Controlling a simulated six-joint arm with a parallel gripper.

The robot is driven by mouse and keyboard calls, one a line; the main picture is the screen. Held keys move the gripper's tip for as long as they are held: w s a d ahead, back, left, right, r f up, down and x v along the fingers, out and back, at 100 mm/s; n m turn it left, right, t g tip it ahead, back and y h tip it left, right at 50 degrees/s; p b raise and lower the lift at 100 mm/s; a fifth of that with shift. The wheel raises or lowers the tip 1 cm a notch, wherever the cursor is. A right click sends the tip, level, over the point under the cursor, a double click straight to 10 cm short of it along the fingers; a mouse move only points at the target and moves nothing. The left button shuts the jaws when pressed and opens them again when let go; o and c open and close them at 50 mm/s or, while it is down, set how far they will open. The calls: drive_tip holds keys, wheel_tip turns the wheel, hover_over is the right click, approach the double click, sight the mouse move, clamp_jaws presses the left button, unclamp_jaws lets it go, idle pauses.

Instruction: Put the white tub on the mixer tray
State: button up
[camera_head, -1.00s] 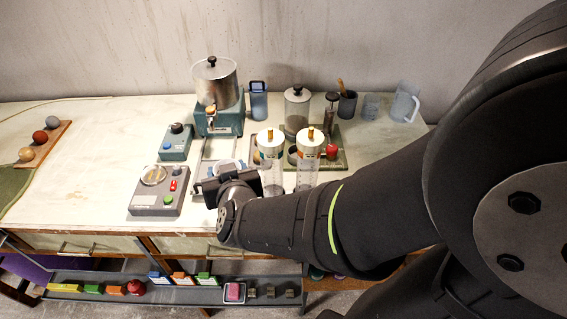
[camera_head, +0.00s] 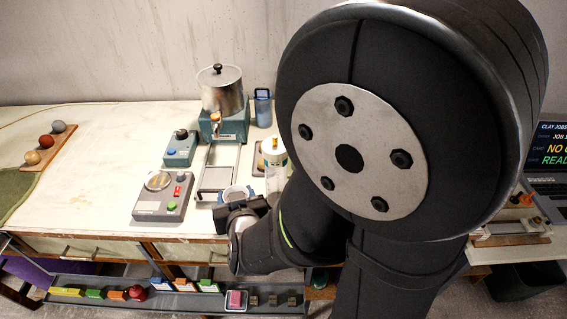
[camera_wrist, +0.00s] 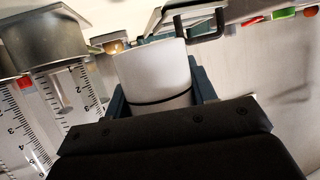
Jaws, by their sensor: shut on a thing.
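The white tub (camera_head: 235,193) is held in my gripper (camera_head: 239,207), near the front edge of the bench. In the wrist view the tub (camera_wrist: 155,68) stands between the two fingers (camera_wrist: 160,95), with a dark band round its lower part. The mixer tray (camera_head: 217,179), a pale flat plate in a frame, extends forward from the teal mixer with its steel drum (camera_head: 221,90). My gripper and the tub are at the front right end of the tray. I cannot tell the gap between tub and tray.
A grey scale (camera_head: 161,197) stands left of the tray, with a teal control box (camera_head: 182,149) behind it. My arm hides the bench's right side. The bench's left middle is clear.

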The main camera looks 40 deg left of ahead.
drive_tip(key=shift+f, duration=2.05)
drive_tip(key=shift+f, duration=0.25)
drive_tip(key=o, duration=1)
drive_tip(key=shift+r, duration=0.1)
drive_tip(key=v, duration=0.6)
drive_tip(key=shift+o, duration=0.6)
drive_tip(key=shift+v, duration=0.75)
